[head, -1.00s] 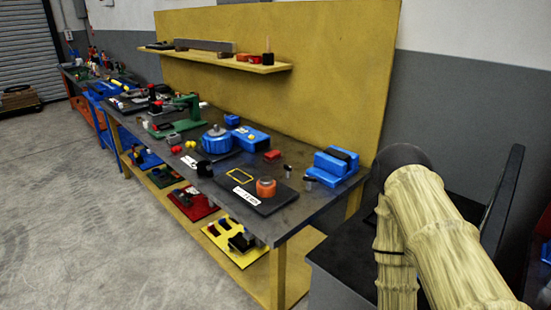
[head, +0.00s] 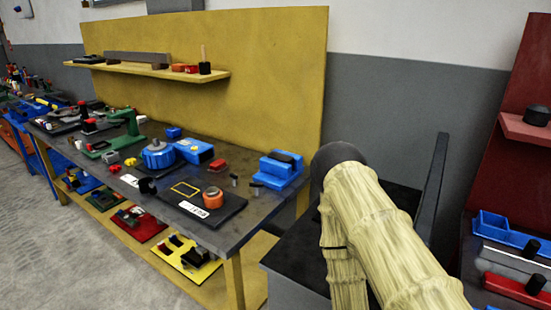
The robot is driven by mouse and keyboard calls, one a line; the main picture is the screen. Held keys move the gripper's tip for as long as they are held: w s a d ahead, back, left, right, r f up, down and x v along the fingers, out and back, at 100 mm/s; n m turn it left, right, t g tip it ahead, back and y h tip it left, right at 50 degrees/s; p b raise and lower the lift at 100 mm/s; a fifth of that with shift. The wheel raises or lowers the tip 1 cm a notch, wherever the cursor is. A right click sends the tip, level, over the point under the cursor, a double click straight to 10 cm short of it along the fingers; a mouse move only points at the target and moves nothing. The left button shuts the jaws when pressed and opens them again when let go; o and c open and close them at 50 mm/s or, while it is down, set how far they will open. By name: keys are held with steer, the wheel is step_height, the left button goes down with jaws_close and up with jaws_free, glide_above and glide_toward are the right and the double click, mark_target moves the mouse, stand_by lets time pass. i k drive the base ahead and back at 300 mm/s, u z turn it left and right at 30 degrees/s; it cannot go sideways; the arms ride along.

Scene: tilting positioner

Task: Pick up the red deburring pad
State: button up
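A small red block (head: 217,165) lies on the dark bench top, right of the blue positioner (head: 158,155) and its blue box (head: 194,150). Another small red piece (head: 192,69) sits on the yellow shelf. I cannot tell at this size which of these is the deburring pad. My arm, in a pale yellow sleeve, fills the lower right of the view. My gripper is out of view.
A black plate (head: 226,206) with an orange round part (head: 213,198) lies near the bench's front edge. A blue block fixture (head: 281,170) stands at the bench's right end. A red station (head: 515,290) is at far right. Floor at lower left is clear.

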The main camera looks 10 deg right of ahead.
mark_target(219, 165)
steer(key=u, duration=0.35)
steer(key=k, duration=0.45)
steer(key=u, duration=1)
steer(key=k, duration=0.9)
steer(key=u, duration=0.75)
steer(key=i, duration=3)
steer(key=z, duration=0.25)
steer(key=i, duration=1.65)
steer(key=z, duration=0.65)
steer(key=i, duration=1.4)
steer(key=z, duration=1.9)
steer(key=i, duration=0.8)
steer(key=z, duration=0.8)
